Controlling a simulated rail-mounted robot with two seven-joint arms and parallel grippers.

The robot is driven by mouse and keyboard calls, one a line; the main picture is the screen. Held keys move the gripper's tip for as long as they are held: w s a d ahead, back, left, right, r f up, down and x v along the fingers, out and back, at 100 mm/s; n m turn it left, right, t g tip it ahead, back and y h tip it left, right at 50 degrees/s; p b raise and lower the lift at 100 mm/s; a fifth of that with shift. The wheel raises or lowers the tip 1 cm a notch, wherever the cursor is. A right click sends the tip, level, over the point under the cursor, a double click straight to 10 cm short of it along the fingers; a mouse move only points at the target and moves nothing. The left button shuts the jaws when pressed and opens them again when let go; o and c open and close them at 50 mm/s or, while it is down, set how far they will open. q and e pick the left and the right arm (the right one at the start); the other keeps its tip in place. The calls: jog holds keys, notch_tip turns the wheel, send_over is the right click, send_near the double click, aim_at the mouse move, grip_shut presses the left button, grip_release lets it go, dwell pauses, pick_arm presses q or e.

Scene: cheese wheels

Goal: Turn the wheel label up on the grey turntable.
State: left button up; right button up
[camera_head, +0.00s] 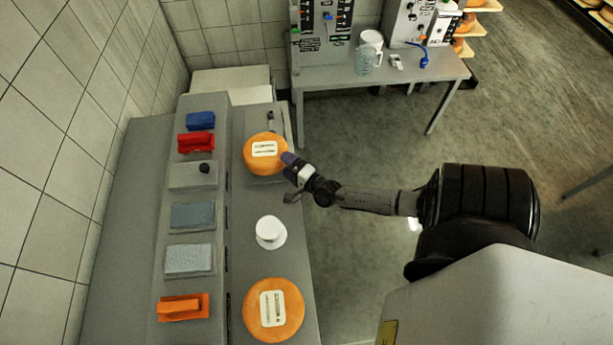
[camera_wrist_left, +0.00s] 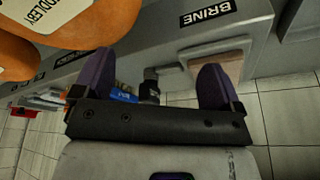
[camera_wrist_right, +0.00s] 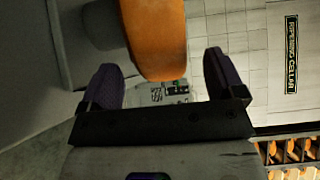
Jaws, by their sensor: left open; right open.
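An orange cheese wheel (camera_head: 256,165) with a white label facing the head camera sits at the far end of the grey counter. Its support is mostly hidden, so I cannot make out the turntable. My right gripper (camera_head: 288,178) is open at the wheel's right side. In the right wrist view the orange rim (camera_wrist_right: 158,40) shows beyond and between the open fingers (camera_wrist_right: 165,80); contact cannot be told. A second wheel (camera_head: 292,325) lies label up at the near end. My left gripper (camera_wrist_left: 152,78) is open and empty in its wrist view, outside the head view.
A white round object (camera_head: 270,230) stands between the wheels. A raised ledge (camera_head: 185,222) at left holds red, blue and orange tools and grey pads. A BRINE sign (camera_wrist_left: 202,15) shows in the left wrist view. A side table (camera_head: 400,70) stands behind; open floor lies right.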

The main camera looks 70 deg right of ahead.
jog(key=b+v, duration=0.1)
jog(key=v, duration=1)
jog(key=shift+s+a+r, duration=0.1)
jog(key=shift+s, duration=0.05)
